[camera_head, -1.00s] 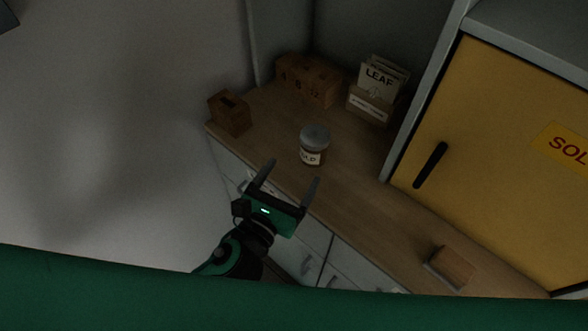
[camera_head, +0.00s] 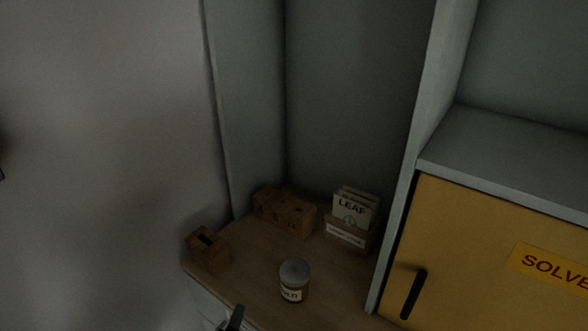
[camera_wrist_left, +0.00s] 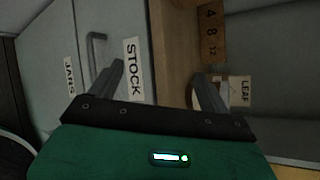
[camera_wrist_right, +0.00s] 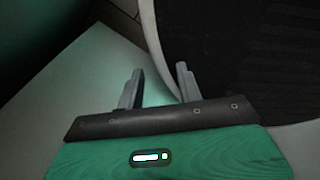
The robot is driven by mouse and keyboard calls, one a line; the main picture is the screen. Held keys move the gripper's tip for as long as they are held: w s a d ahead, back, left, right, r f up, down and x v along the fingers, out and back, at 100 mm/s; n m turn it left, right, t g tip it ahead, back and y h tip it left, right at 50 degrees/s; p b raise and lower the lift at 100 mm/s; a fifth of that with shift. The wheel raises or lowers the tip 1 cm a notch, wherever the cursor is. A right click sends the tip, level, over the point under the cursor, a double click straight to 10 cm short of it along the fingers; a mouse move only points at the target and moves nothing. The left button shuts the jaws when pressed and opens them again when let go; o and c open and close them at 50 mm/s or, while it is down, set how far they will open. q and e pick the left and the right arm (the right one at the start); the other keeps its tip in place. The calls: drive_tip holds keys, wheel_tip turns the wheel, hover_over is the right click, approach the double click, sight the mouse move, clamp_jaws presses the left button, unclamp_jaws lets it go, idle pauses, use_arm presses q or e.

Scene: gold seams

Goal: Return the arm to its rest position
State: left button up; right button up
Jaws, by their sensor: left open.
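My left gripper (camera_wrist_left: 160,85) is open, with nothing between its fingers in the left wrist view. Drawer fronts labelled STOCK (camera_wrist_left: 132,68) and JARS (camera_wrist_left: 70,75) lie beyond it. In the head view only a dark fingertip (camera_head: 236,318) shows at the bottom edge, below and left of the jar; the rest of the arm is out of frame. My right gripper (camera_wrist_right: 159,78) shows in its wrist view with its fingers apart and empty. The grey-lidded jar (camera_head: 294,281) stands upright on the wooden counter (camera_head: 255,285), apart from that fingertip.
A small slotted wooden block (camera_head: 208,250) stands at the counter's left end. A numbered wooden block (camera_head: 285,211) and a LEAF card holder (camera_head: 350,220) stand at the back. A yellow cabinet door (camera_head: 480,260) with a dark handle bounds the right.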

use_arm(q)
drive_tip(key=s+a+f+n+g, duration=0.5)
drive_tip(key=s+n, duration=0.2)
drive_tip(key=n, duration=0.4)
drive_tip(key=s+a+f+n+g, duration=0.45)
drive_tip(key=s+f+n, duration=0.2)
drive_tip(key=n, duration=0.55)
wheel_tip(320, 180, down, 30)
drive_tip(key=s+g, duration=0.2)
drive_tip(key=s+a+f+y+p, duration=0.1)
drive_tip(key=s+a+f, duration=0.2)
drive_tip(key=s+f, duration=1.5)
drive_tip(key=shift+s+m+g, duration=0.2)
drive_tip(key=shift+m+g, duration=0.2)
drive_tip(key=shift+g, duration=0.05)
use_arm(e)
drive_tip(key=shift+s+d+r, duration=0.1)
drive_tip(key=shift+s+r, duration=0.15)
drive_tip(key=shift+s, duration=0.4)
